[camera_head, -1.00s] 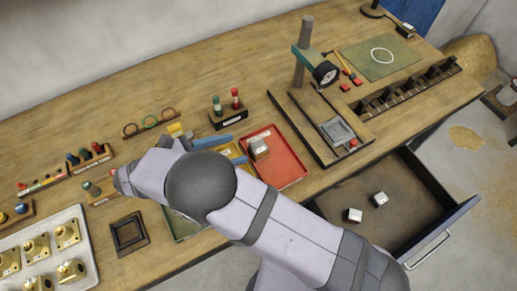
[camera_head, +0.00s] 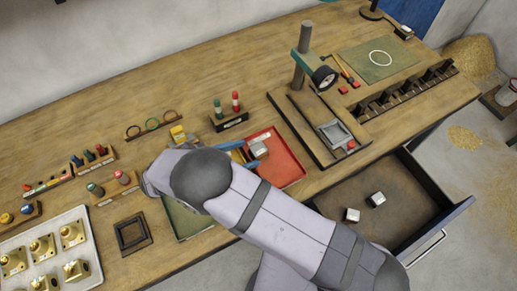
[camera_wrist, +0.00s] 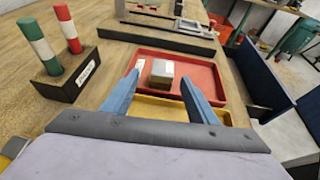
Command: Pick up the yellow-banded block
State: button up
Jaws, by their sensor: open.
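A pale grey block (camera_head: 260,148) sits in the red tray (camera_head: 287,165). In the head view my gripper (camera_head: 244,153) reaches over the tray's left part, close to the block. Two more blocks, one (camera_head: 352,215) and another (camera_head: 377,199), lie in the open drawer.
A dark stand with green and red posts (camera_wrist: 62,85) is left of the fingers. A yellow tray (camera_wrist: 150,108) lies before the red one, a green tray (camera_head: 185,222) further left. A drill stand base (camera_head: 300,130) borders the red tray's right.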

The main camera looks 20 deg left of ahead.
aim_at(252, 152)
jog(key=p+x, duration=0.1)
jog(key=x, duration=0.2)
jog(key=shift+d+r+p, duration=0.25)
jog(key=shift+p, duration=0.15)
jog(key=shift+w+d+f, duration=0.2)
jog(key=shift+w+f, duration=0.05)
jog(key=shift+f, duration=0.05)
grip_shut()
